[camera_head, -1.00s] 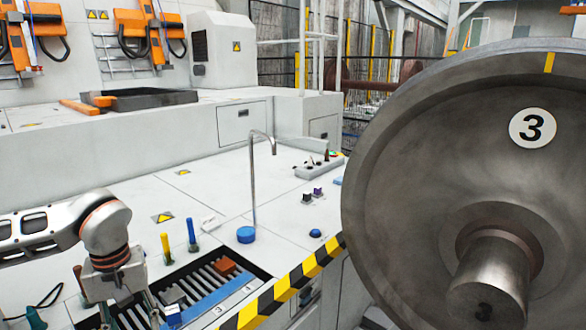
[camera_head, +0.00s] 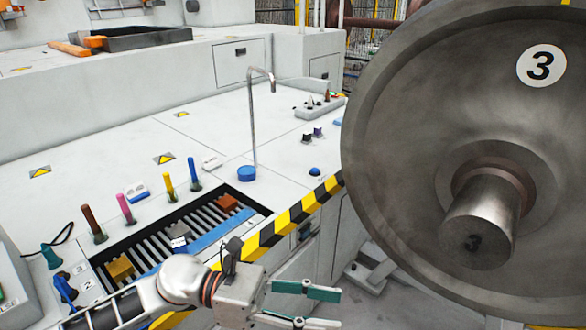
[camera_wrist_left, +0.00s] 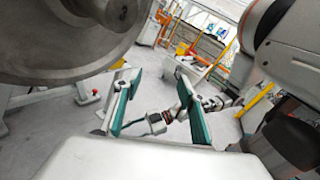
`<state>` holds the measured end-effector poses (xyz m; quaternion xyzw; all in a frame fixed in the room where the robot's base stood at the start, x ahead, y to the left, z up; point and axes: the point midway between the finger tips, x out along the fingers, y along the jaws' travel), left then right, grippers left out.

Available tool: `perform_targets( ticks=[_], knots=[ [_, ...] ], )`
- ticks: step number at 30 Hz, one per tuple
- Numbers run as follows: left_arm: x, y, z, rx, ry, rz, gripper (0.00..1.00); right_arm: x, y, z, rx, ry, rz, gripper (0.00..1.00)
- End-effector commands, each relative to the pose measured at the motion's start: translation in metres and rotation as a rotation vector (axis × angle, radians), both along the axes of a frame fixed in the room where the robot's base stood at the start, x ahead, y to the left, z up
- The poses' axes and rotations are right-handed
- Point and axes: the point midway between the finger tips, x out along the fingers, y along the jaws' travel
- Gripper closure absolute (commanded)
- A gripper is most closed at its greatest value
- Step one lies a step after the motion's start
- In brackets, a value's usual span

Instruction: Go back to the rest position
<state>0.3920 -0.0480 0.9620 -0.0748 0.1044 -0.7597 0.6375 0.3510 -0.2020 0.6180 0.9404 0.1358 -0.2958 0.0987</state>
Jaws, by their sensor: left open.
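My left gripper (camera_head: 322,308) is at the lower middle of the head view, in front of the striped edge of the workbench. Its two green-padded fingers are spread apart and point right, with nothing between them. In the left wrist view its open fingers (camera_wrist_left: 157,88) also show, apart and empty. A pale and dark jointed part shows behind them; I cannot tell what it is. The large steel wheel marked 3 (camera_head: 430,120) stands to the right of the gripper, apart from it. My right gripper does not show in the head view.
The white workbench (camera_head: 120,150) holds a slatted tray bay (camera_head: 262,212) with small blocks, several coloured upright handles (camera_head: 168,186), a bent metal pipe (camera_head: 251,120) and a blue button (camera_head: 315,171). A black-yellow edge (camera_head: 295,213) borders it. Floor shows between bench and wheel.

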Motion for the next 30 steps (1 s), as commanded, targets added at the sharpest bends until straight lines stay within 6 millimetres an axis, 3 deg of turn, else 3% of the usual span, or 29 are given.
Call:
perform_targets(
  ticks=[5,8,11,16,20,24,27,30],
  knots=[
    [0.031,-0.003,0.02,-0.235,0.479,0.209,0.59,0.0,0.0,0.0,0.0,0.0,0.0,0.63],
    [0.056,0.011,0.015,-0.361,0.761,0.324,0.59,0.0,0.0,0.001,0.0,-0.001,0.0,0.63],
    [0.081,0.035,-0.005,-0.491,1.052,0.437,0.59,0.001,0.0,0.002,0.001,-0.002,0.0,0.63],
    [0.105,0.091,-0.075,-0.722,1.55,0.631,0.59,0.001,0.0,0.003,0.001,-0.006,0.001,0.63],
    [0.098,0.14,-0.149,-0.915,1.915,0.779,0.59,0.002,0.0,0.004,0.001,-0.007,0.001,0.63],
    [0.064,0.186,-0.227,-1.122,2.242,0.922,0.59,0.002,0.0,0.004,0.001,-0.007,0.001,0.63],
    [0.031,0.212,-0.273,-1.26,2.424,1.012,0.59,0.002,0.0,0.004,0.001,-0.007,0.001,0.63],
    [0.0,0.231,-0.307,-1.377,2.555,1.082,0.59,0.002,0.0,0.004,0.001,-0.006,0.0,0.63]
  ],
)
